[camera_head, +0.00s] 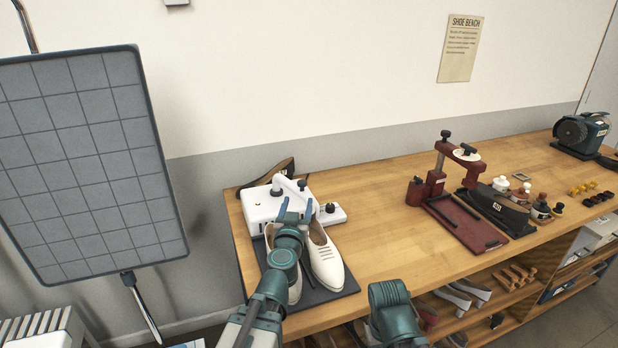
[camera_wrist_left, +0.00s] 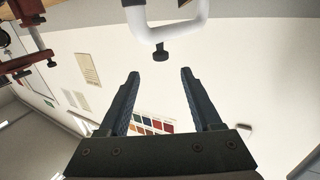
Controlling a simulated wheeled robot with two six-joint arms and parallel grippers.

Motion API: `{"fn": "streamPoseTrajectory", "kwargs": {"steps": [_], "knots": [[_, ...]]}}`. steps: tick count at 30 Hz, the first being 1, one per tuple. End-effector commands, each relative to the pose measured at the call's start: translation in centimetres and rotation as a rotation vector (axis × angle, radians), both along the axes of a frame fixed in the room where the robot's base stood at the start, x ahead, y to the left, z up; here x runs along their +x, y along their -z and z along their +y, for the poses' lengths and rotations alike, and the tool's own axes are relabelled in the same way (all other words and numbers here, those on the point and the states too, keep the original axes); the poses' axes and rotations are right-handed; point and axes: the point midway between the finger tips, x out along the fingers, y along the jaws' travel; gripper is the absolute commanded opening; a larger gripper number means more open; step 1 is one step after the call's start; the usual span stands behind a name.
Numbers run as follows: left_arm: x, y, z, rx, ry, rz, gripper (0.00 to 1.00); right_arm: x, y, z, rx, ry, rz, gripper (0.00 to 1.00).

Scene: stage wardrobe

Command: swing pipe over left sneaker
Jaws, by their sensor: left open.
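A white machine (camera_head: 262,205) stands at the left end of the wooden bench, with a white bent pipe (camera_head: 289,184) on top. In the left wrist view the pipe (camera_wrist_left: 197,27) crosses the top, with a dark knob (camera_wrist_left: 160,52) below it. My left gripper (camera_head: 296,206) is open and empty near the pipe, and the pipe lies beyond its fingertips in the wrist view. The right sneaker (camera_head: 326,260) of a white pair lies on a dark mat. The left sneaker (camera_head: 295,291) is mostly hidden behind my left arm. My right gripper does not show, only part of that arm.
A grey grid panel (camera_head: 90,160) hangs at the left. The bench between machine and clamp stand is clear.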

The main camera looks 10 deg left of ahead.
Motion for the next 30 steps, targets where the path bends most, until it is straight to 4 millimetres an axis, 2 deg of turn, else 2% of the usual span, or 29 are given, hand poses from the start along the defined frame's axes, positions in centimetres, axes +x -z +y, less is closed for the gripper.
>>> {"fn": "streamPoseTrajectory", "kwargs": {"steps": [8, 14, 17, 30], "knots": [[0.4, 0.0, 0.2, 0.001, -0.006, 0.001, 0.66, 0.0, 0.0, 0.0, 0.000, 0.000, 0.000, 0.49], [2.2, 0.0, 0.4, 0.000, -0.005, 0.000, 0.66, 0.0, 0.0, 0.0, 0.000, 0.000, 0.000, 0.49], [3.7, 0.0, 0.6, 0.000, -0.005, 0.000, 0.66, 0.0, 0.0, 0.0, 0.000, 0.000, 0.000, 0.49], [12.3, 0.0, 1.8, 0.000, -0.004, 0.000, 0.66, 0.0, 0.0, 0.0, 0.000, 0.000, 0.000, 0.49]]}}
